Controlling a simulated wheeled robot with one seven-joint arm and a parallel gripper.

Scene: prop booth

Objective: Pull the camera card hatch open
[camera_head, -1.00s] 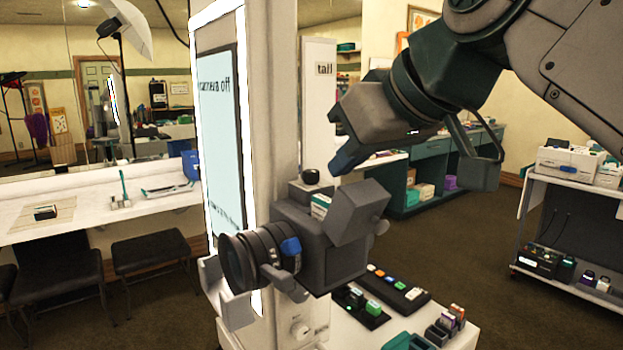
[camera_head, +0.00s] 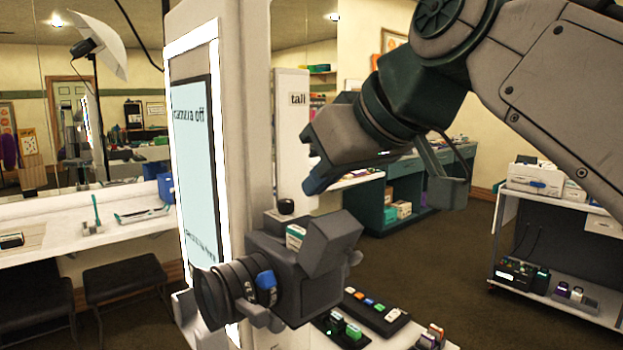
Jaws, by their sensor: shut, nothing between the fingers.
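The dark grey camera (camera_head: 290,285) is mounted in front of the white booth column, its lens (camera_head: 225,294) facing lower left. A tilted grey block (camera_head: 333,243) sits on its upper right side. I cannot tell whether this block is the card hatch, and I cannot make out the hatch's state. A small white and green piece (camera_head: 296,236) shows at the top of the camera. My gripper (camera_head: 314,172) is shut and empty. In the picture it is above the camera, apart from it, fingers pointing down and left.
The booth column with its lit screen (camera_head: 195,150) stands left of my gripper. Below the camera, a white shelf holds a black strip of coloured buttons (camera_head: 375,309) and small cards. A white cart (camera_head: 560,190) stands at right, with open brown floor before it.

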